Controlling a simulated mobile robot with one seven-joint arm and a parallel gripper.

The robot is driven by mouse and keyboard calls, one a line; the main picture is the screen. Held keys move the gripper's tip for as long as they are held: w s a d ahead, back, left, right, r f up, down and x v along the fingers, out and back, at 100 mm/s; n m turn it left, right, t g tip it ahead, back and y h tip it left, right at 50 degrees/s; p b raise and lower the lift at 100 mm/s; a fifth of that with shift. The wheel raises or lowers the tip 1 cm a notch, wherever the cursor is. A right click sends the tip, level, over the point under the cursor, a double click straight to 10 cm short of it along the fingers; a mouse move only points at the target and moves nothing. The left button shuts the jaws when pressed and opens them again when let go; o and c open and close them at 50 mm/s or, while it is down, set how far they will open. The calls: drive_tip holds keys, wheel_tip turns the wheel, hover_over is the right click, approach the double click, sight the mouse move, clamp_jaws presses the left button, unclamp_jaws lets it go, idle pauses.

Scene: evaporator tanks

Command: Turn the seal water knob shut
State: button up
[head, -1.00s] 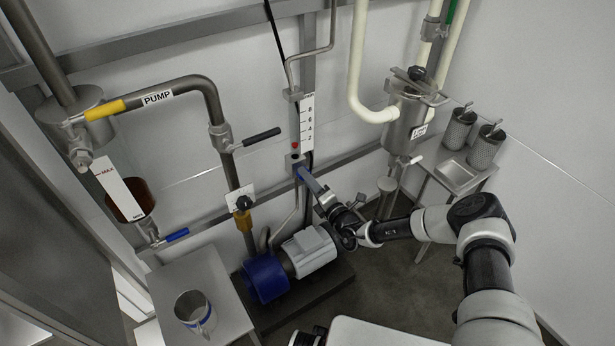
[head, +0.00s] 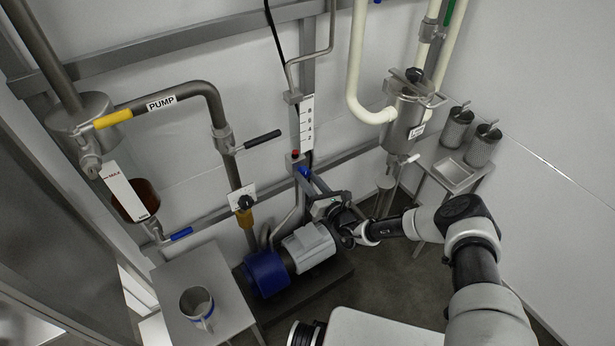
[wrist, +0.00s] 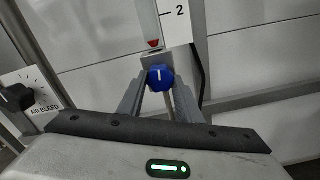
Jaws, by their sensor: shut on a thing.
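The blue knob (wrist: 160,77) sits below a sight gauge in the wrist view, with its white pointer line standing about upright. It also shows in the head view (head: 304,171) at the foot of the numbered scale. My gripper (wrist: 159,82) has one grey finger on each side of the knob and is shut on it. In the head view my gripper (head: 306,175) reaches the knob from the lower right. No label naming the knob is readable.
The gauge scale (head: 306,121) has a red mark near its bottom. A black air bleed knob (wrist: 17,92) is at left in the wrist view. The pump motor (head: 308,246) lies below my gripper. A mug (head: 196,303) stands on a table at lower left.

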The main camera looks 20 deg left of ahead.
drive_tip(key=shift+d+n, duration=0.1)
drive_tip(key=shift+n, duration=0.5)
drive_tip(key=o, duration=1)
drive_tip(key=shift+o, duration=0.2)
drive_tip(key=p+v, duration=0.2)
drive_tip(key=v, duration=1.5)
drive_tip(key=shift+d+p, duration=0.2)
drive_tip(key=shift+p, duration=0.15)
drive_tip(key=shift+s, duration=0.1)
